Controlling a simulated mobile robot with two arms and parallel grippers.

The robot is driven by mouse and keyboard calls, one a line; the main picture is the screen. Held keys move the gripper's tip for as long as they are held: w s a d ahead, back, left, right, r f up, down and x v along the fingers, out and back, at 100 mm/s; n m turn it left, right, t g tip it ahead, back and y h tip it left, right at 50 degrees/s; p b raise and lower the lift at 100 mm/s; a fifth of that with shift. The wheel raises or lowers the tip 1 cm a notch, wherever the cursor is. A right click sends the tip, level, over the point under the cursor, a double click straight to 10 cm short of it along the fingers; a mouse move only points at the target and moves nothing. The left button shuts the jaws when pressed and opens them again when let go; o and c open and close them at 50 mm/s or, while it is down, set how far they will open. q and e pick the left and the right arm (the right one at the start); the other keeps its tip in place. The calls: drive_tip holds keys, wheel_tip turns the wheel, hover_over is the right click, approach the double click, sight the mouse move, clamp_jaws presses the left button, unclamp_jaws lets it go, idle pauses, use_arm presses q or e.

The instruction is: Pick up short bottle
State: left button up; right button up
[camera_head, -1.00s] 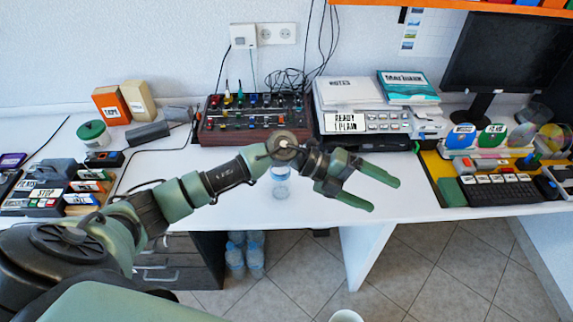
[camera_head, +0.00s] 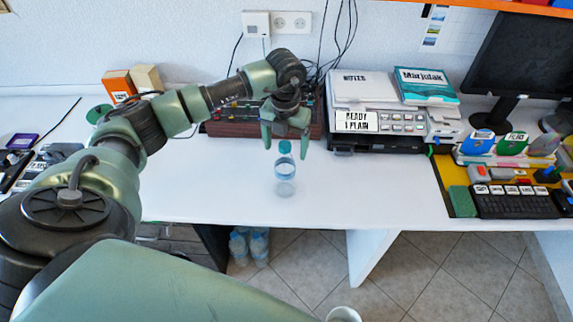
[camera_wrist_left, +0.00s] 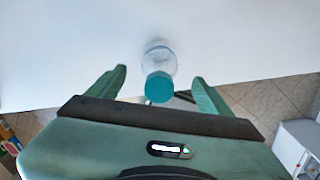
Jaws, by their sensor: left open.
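The short bottle (camera_head: 285,178) is clear with a teal cap and stands upright near the front edge of the white desk. My left gripper (camera_head: 286,150) is open, with its fingers pointing down behind and above the bottle in the head view. In the left wrist view the bottle (camera_wrist_left: 158,72) stands between the two open fingers (camera_wrist_left: 160,85), its teal cap toward the gripper. I cannot tell whether any finger touches it. My right gripper is not in view.
A mixer panel (camera_head: 240,121) stands behind the gripper. A printer (camera_head: 375,120) is to its right, and a keyboard (camera_head: 515,201) lies on a yellow mat farther right. The white desk (camera_head: 370,190) around the bottle is clear. Several bottles (camera_head: 249,245) stand on the floor below.

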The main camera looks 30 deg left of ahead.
sight(285, 157)
use_arm(q)
wheel_tip(285, 157, down, 4)
drive_tip(key=shift+s+f+p, duration=0.15)
drive_tip(key=shift+p, duration=0.65)
drive_tip(key=shift+f, duration=0.15)
drive_tip(key=shift+c, duration=0.2)
clamp_jaws()
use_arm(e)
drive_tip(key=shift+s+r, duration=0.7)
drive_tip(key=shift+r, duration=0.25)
use_arm(q)
drive_tip(key=shift+r, duration=0.2)
